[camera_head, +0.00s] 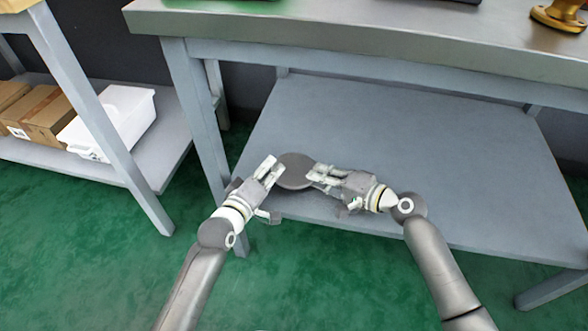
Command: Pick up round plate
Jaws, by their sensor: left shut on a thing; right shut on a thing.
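The round plate (294,171) is a dark grey disc over the lower shelf of the workbench, near its front left part. I cannot tell whether it rests on the shelf or is held just above it. My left gripper (272,172) is shut on the plate's left edge. My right gripper (314,175) is shut on its right edge. The fingers cover small parts of the rim at both sides.
The lower shelf (420,150) is otherwise bare, with free room to the right. The workbench top (350,35) overhangs it, and a leg (195,110) stands to the left. A side rack holds a white bin (112,118) and cardboard boxes (45,115). A brass part (562,14) sits on top.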

